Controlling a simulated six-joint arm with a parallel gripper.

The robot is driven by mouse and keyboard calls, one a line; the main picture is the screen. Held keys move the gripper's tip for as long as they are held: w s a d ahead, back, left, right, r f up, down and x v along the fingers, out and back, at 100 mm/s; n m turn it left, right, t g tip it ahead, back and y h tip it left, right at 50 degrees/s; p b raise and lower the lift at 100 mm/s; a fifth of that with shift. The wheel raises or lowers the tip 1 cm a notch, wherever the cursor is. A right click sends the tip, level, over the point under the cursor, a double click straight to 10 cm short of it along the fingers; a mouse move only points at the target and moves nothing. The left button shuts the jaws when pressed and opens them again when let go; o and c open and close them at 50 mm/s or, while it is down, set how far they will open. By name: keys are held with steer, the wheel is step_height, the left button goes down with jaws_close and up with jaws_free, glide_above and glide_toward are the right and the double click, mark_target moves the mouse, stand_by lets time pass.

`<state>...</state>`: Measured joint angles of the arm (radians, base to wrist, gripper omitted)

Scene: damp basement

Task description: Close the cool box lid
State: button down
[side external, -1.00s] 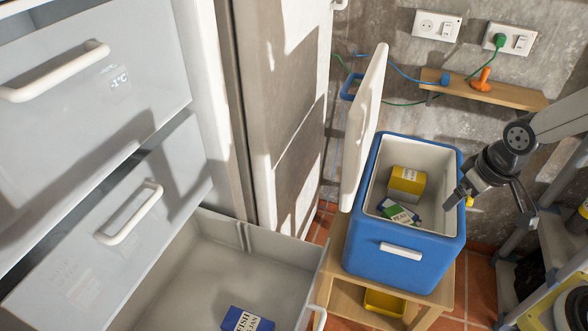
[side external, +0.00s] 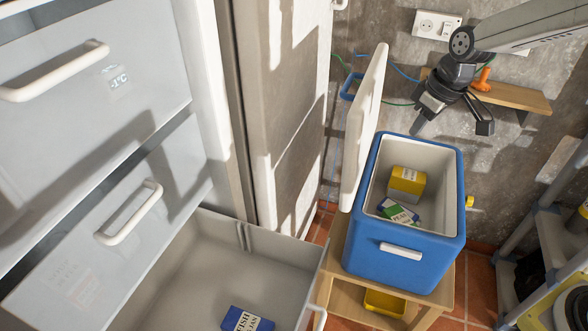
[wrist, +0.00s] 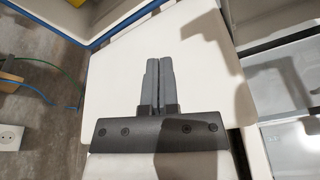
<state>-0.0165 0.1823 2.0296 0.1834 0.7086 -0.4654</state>
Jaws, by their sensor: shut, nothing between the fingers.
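The blue cool box (side external: 395,262) stands on a small wooden stand. Its white lid (side external: 366,125) is open, standing nearly upright along the box's left side. Inside the box are a yellow box (side external: 407,182) and a green and blue packet (side external: 399,212). My gripper (side external: 417,130) is above the back edge of the cool box, to the right of the lid, with its fingers shut and empty. In the wrist view the shut fingers (wrist: 159,62) appear in front of the lid's broad white face (wrist: 205,90); I cannot tell that they touch it.
An open freezer drawer (side external: 190,285) holding a blue box (side external: 247,320) lies left of the cool box. The tall freezer door (side external: 290,110) is close behind the lid. A wall shelf (side external: 515,97) and cables are behind my gripper. A metal rack (side external: 545,225) stands right.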

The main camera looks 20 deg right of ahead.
steer(key=w+a+r+n, duration=0.1)
steer(key=w+r, duration=0.1)
steer(key=w, duration=0.1)
steer(key=w+a+r+n+y, duration=0.1)
steer(key=w+r, duration=0.2)
steer(key=w+a+r+n, duration=0.1)
steer(key=w+r+n, duration=0.1)
steer(key=w, duration=0.2)
steer(key=shift+r+y, duration=0.35)
steer(key=shift+y, duration=0.05)
steer(key=t+y, duration=0.1)
steer(key=t, duration=0.1)
glide_toward(345, 85)
steer(key=shift+w+a+r+n, duration=0.2)
steer(key=shift+w+a+r, duration=0.05)
steer(key=shift+r, duration=0.15)
steer(key=shift+w+a+r+n, duration=0.2)
steer(key=shift+w+a+r, duration=0.1)
steer(key=shift+r, duration=0.1)
steer(key=shift+f, duration=0.1)
steer(key=x, duration=0.9)
steer(key=shift+f, duration=0.45)
steer(key=shift+s, duration=0.15)
steer(key=shift+s+d+r, duration=0.2)
steer(key=shift+s+d, duration=0.1)
steer(key=shift+d, duration=0.05)
